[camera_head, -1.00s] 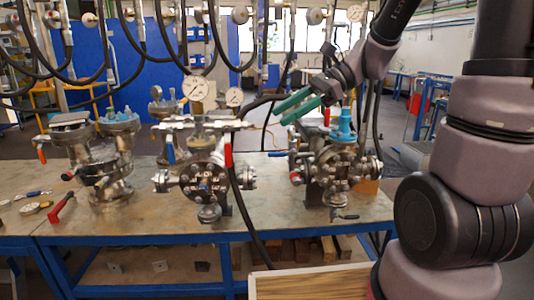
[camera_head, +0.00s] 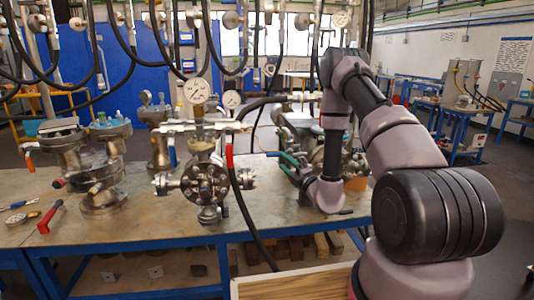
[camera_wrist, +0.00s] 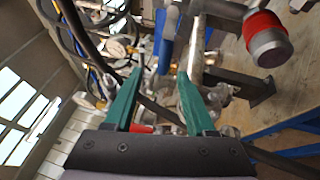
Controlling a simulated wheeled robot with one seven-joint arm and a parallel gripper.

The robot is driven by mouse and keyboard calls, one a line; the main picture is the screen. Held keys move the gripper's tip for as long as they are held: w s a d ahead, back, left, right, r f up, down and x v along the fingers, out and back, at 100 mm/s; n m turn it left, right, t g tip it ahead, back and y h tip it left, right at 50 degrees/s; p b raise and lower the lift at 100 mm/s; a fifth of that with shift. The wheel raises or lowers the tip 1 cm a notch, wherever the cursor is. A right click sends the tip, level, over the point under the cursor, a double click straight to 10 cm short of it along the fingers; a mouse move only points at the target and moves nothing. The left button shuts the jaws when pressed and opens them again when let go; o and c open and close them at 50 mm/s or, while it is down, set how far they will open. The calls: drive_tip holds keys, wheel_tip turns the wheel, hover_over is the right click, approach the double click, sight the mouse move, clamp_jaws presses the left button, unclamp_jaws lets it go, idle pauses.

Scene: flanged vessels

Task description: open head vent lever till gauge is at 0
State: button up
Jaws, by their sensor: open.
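A white-faced gauge (camera_head: 197,91) stands above the middle flanged vessel (camera_head: 204,182); its needle is too small to read. A red-handled lever (camera_head: 229,157) hangs down at the right of this vessel's top pipework, and a blue lever (camera_head: 171,152) hangs at its left. I cannot tell which one is the head vent lever. My gripper (camera_head: 275,161), with green fingers, is right of the red lever and apart from it, in front of the right vessel (camera_head: 300,170). In the wrist view my gripper (camera_wrist: 158,80) is open, with nothing clearly held between the fingers.
A red-ended cylindrical part (camera_wrist: 265,38) is close to the right of my fingers in the wrist view. A black hose (camera_head: 240,200) runs down past the middle vessel. Another vessel (camera_head: 98,170) and a red-handled tool (camera_head: 50,216) are at the left of the bench.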

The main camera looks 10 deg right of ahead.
drive_tip(key=x, duration=1)
drive_tip(key=shift+w+f, duration=0.25)
drive_tip(key=shift+w, duration=0.15)
drive_tip(key=shift+d, duration=0.1)
clamp_jaws()
idle(0.9)
